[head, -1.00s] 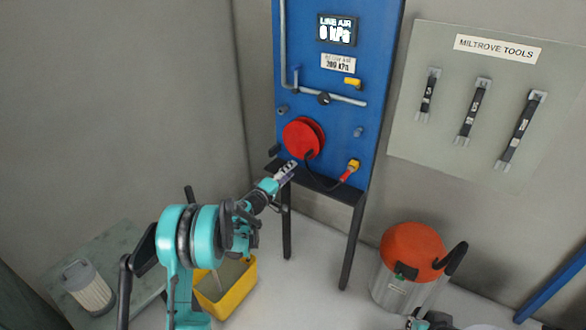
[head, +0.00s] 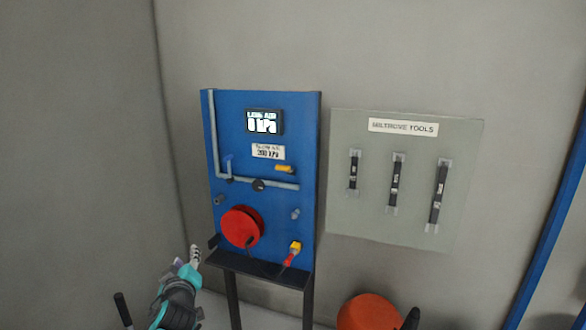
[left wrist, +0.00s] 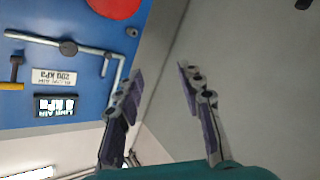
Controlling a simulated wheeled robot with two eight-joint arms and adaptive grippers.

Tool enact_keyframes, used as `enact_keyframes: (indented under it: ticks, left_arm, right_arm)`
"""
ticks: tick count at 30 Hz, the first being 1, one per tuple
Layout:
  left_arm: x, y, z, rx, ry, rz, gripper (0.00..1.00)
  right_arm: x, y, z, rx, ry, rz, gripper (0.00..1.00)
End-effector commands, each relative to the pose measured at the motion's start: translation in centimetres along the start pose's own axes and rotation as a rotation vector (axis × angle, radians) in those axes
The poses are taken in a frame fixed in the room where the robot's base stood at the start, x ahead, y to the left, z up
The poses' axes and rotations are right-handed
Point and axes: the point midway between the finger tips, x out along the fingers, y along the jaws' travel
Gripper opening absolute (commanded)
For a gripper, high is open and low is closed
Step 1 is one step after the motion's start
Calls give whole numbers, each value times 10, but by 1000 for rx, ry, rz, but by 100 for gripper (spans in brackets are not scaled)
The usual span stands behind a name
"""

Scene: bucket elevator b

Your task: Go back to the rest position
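My left gripper (head: 187,260) is at the lower left in the head view, in front of the lower left corner of the blue air panel (head: 228,110). In the left wrist view its two fingers (left wrist: 160,85) stand apart with nothing between them. The panel also shows in the left wrist view (left wrist: 90,15), rotated, at the upper left. My right gripper is not in view.
The panel carries a red round reel (head: 240,227), a pressure display (head: 264,122) reading 0 kPa, and a red-and-yellow fitting (head: 292,254). A tool board (head: 345,220) with three black tools hangs to the right. An orange-topped container (head: 368,312) stands below.

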Motion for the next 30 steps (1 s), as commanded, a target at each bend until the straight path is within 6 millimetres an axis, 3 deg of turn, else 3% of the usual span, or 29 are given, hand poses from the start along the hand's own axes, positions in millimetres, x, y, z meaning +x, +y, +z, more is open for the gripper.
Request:
enact_keyframes:
  ticks: [1, 5, 9, 15, 18, 21, 30]
  left_arm:
    - [-25, -10, 8, 56, -43, -46, 38]
    - [-87, -40, 43, 232, -210, -141, 38]
    - [-158, -68, 96, 425, -443, -157, 38]
    - [-237, -91, 162, 630, -712, -62, 38]
    - [-256, -95, 178, 683, -780, -18, 38]
    - [-264, -96, 185, 704, -807, 3, 38]
    - [-265, -96, 185, 707, -808, 5, 38]
  right_arm:
    - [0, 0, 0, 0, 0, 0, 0]
    - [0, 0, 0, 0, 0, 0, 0]
    - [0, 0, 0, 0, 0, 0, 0]
    - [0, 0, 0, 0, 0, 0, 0]
    - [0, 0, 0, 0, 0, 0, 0]
    - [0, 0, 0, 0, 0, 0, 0]
    - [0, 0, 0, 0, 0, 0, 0]
